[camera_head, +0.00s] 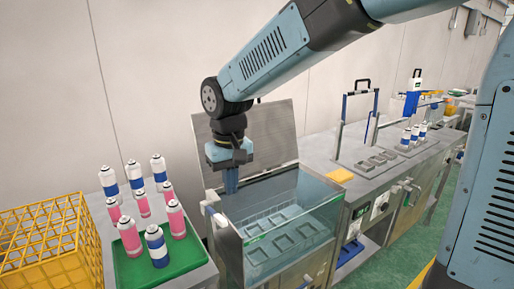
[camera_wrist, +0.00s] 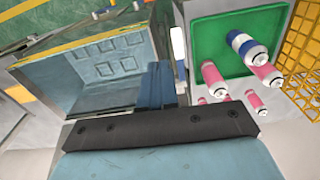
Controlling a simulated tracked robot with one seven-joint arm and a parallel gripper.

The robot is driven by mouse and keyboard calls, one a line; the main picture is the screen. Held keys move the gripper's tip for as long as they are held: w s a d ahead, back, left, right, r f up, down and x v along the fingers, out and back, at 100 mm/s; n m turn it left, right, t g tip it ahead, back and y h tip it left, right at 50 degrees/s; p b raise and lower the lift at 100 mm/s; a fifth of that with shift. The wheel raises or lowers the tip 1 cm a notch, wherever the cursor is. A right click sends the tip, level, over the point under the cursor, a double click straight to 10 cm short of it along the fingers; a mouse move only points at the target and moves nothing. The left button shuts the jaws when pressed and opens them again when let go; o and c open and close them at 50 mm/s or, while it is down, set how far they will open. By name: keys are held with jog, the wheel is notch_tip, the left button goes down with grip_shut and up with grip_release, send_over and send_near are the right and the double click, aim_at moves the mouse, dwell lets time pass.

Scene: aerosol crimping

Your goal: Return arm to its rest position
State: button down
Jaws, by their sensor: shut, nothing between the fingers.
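My gripper (camera_head: 231,182) hangs from my blue arm in the head view, fingers pointing down, over the left edge of the open glass-walled bath. Its blue fingers are together with nothing between them. In the wrist view the shut fingers (camera_wrist: 161,84) point away between the bath and the green tray. The bath (camera_head: 325,210) has its lid (camera_head: 265,125) raised behind my gripper. A rack with square pockets (camera_head: 280,235) lies inside the bath; the pockets look empty. My arm reaches across the upper part of the head view.
Pink and blue-white cans (camera_head: 156,245) stand on and behind a green tray (camera_head: 195,262) at left. A yellow crate (camera_head: 50,245) is beside them. Green floor is right.

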jog(key=s+d+r+m+t, duration=0.1)
jog(key=d+r, duration=0.2)
jog(key=d, duration=0.4)
jog(key=s+d+r+m+t, duration=0.1)
jog(key=d+r+m, duration=0.15)
jog(key=d, duration=0.55)
jog(key=s+d+r+m+t, duration=0.1)
jog(key=s+d+m+t, duration=0.1)
jog(key=s+d, duration=0.7)
jog(key=d+t, duration=0.1)
jog(key=d, duration=0.3)
jog(key=shift+d+r, duration=0.2)
jog(key=shift+r, duration=0.1)
